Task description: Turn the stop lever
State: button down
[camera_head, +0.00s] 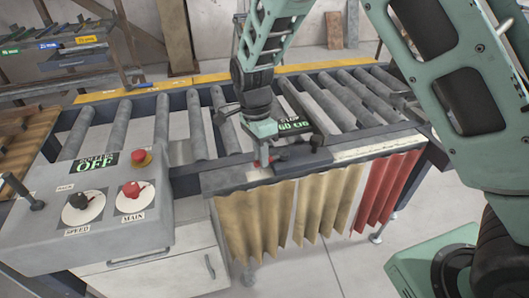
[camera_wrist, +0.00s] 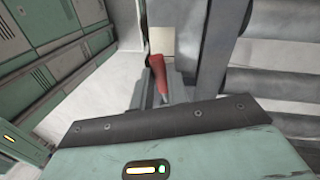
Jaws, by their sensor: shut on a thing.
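The stop lever (camera_wrist: 158,74) shows in the wrist view as a red handle, seated between the two fingers of my gripper (camera_wrist: 161,90). The fingers are shut on it. In the head view, my gripper (camera_head: 263,158) points down at the front edge of the roller conveyor, and only a small red bit of the lever shows there. The lever's pivot is hidden.
The roller conveyor (camera_head: 199,124) runs across the scene. A grey control box (camera_head: 100,226) at the left has a display reading OFF, a red button (camera_head: 141,158) and SPEED and MAIN knobs. Tan and red strip curtains (camera_head: 325,203) hang in front. The floor at lower right is partly clear.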

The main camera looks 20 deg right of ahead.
jog(key=shift+w+r+m+p, duration=0.1)
jog(key=shift+w+m+p, duration=0.45)
jog(key=shift+m, duration=0.55)
jog(key=shift+w, duration=0.2)
jog(key=c, duration=1.4)
grip_release()
jog(key=shift+o, duration=0.2)
jog(key=w+r+b, duration=0.3)
jog(key=r, duration=1.4)
jog(key=shift+w, duration=0.15)
jog(key=shift+d, duration=0.1)
